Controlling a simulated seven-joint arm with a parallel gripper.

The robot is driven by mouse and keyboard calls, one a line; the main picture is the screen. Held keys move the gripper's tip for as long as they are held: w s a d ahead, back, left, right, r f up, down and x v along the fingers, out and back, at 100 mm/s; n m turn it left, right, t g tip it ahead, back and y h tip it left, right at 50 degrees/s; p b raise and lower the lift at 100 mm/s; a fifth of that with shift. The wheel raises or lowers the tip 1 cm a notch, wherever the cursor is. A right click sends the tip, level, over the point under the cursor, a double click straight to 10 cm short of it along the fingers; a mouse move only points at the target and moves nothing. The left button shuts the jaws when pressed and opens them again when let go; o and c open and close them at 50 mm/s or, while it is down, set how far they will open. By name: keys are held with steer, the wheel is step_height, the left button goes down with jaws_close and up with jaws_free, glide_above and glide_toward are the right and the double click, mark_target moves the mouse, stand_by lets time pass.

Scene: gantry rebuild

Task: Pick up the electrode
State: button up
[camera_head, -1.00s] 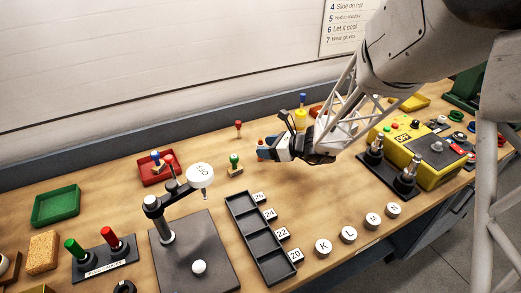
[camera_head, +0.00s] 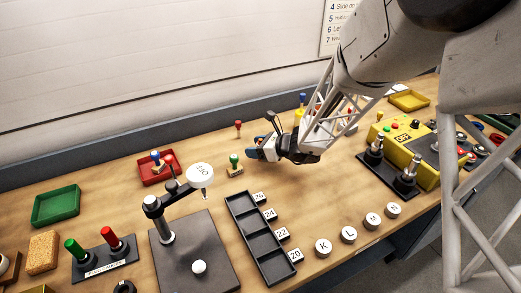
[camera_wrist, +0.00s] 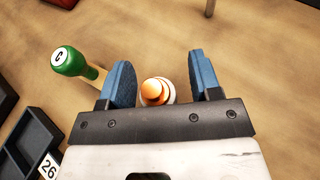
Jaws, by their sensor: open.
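An orange, copper-like round piece with a pale lower part, which looks like the electrode (camera_wrist: 156,90), shows in the wrist view. My gripper is open.
A green-handled stamp marked C (camera_wrist: 72,61) stands just left of my left finger; it also shows in the head view (camera_head: 234,162). A black slotted tray (camera_head: 262,240) with numbered tags lies nearer. A red-handled piece (camera_head: 238,128) stands behind. A yellow box (camera_head: 411,155) is at right.

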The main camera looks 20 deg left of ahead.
steer(key=shift+c, duration=0.2)
jaws_close()
steer(key=shift+r, duration=0.15)
steer(key=shift+r, duration=0.75)
step_height(320, 180, up, 2)
steer(key=shift+s, duration=0.1)
steer(key=s+d+r, duration=0.1)
steer(key=s+d, duration=0.8)
steer(key=s, duration=0.4)
steer(key=shift+r, duration=0.1)
